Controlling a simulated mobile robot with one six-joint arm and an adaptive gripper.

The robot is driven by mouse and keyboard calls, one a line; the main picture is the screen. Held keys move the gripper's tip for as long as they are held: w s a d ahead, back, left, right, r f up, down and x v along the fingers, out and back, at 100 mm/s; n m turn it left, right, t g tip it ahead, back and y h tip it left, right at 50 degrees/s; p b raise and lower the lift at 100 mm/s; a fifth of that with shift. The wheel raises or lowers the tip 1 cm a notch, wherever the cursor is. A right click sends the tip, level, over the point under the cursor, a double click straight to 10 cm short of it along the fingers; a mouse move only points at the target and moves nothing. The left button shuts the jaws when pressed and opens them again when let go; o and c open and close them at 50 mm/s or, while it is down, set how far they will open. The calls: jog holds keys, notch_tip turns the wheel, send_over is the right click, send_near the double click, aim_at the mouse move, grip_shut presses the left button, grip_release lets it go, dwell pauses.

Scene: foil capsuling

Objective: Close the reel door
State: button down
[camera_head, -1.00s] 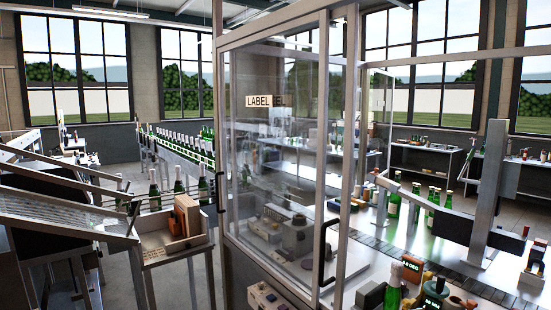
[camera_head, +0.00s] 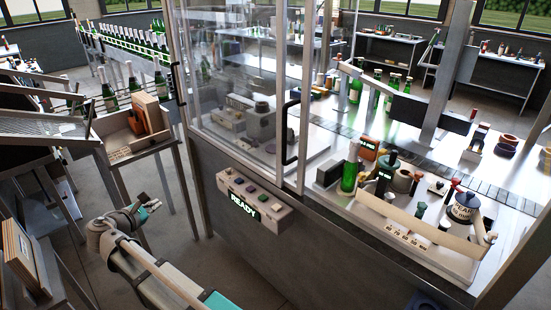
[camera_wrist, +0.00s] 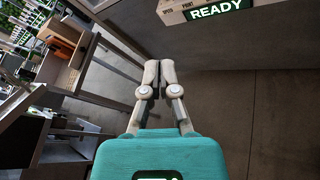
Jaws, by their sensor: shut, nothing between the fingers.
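A framed clear door panel (camera_head: 235,75) stands at the front of the machine. A black vertical handle (camera_head: 289,132) is at its right edge. I cannot tell for sure that this is the reel door; the front to the right of the handle looks uncovered. My gripper (camera_head: 150,203) is low at the left, apart from the machine and well below and left of the handle. In the wrist view my gripper's fingers (camera_wrist: 158,69) are together with nothing between them. The handle does not show in the wrist view.
A control box reading READY (camera_head: 252,202) juts from the machine front (camera_head: 330,240), between my gripper and the handle. A stand with a wooden tray (camera_head: 128,150) is behind my gripper. Bottles and small parts stand on the machine deck. Open floor lies around my gripper.

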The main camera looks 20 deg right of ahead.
jog(key=w+d+m+g+h, duration=0.1)
jog(key=w+d+m+h, duration=0.1)
jog(key=w+d+m, duration=0.3)
jog(key=d+m+g+h+b, duration=0.1)
jog(key=d+m, duration=0.1)
jog(key=d, duration=0.5)
jog(key=w+d+m+g+h, duration=0.1)
jog(key=w+d+m+h, duration=0.1)
jog(key=w+d+m, duration=0.3)
jog(key=m+g+h+b, duration=0.1)
jog(key=m+g+h, duration=0.3)
jog(key=m, duration=0.6)
send_near(292, 155)
jog(key=shift+s+a+r+g+y, duration=0.15)
jog(key=shift+a+r+y, duration=0.1)
jog(key=shift+a, duration=0.35)
jog(key=shift+s+a+r+g+y, duration=0.1)
jog(key=shift+a+r+g+y, duration=0.1)
jog(key=shift+a, duration=0.45)
jog(key=x, duration=1)
jog(key=shift+w+r+b, duration=0.1)
jog(key=shift+r+b, duration=0.05)
jog(key=shift+b, duration=0.25)
